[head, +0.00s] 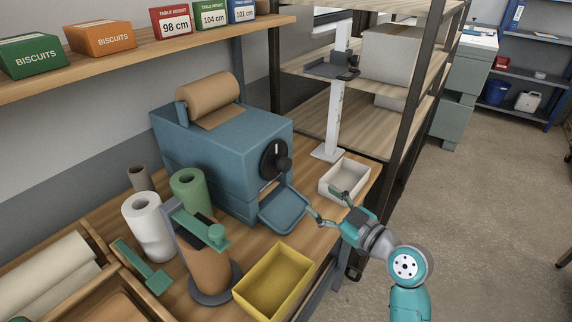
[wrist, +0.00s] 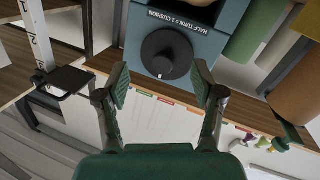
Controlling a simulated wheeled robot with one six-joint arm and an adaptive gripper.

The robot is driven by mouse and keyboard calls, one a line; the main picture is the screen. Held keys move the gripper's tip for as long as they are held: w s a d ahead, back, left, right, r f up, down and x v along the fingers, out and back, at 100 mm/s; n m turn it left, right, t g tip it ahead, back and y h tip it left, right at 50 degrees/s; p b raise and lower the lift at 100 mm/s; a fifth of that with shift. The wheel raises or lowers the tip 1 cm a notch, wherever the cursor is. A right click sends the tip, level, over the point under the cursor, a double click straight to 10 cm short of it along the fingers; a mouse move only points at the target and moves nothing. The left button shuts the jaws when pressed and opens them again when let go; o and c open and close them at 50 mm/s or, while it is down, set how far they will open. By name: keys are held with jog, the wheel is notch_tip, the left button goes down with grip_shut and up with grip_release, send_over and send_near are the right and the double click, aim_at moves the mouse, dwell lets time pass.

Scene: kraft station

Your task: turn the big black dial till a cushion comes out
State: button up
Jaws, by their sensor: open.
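The big black dial (head: 276,160) is on the front face of a blue machine (head: 215,150). A white pointer line shows near its top. In the wrist view the dial (wrist: 165,54) appears beyond my fingertips, roughly centred between them. A label on the machine beside it mentions a turn and one cushion. My gripper (head: 330,206) is open and empty, low and to the right of the dial, apart from it. It also shows in the wrist view (wrist: 161,84). A blue outlet tray (head: 284,209) below the dial looks empty. No cushion is in view.
A white open box (head: 343,178) stands on the bench close behind my gripper. A yellow bin (head: 274,283) stands at the front. A shelving rack (head: 375,110) stands behind.

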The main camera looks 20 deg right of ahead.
aim_at(288, 167)
jog(key=w+a+r+n+y, duration=0.1)
jog(key=w+a, duration=0.1)
jog(key=w, duration=0.1)
jog(key=w+a+r+n+y, duration=0.1)
jog(key=w+a+r, duration=0.1)
jog(key=w, duration=0.2)
jog(key=w+a+r+n+g+y, duration=0.1)
jog(key=w+a+n, duration=0.1)
jog(key=w, duration=0.2)
jog(key=shift+a+r, duration=0.2)
jog(key=shift+r, duration=0.15)
jog(key=c, duration=1.2)
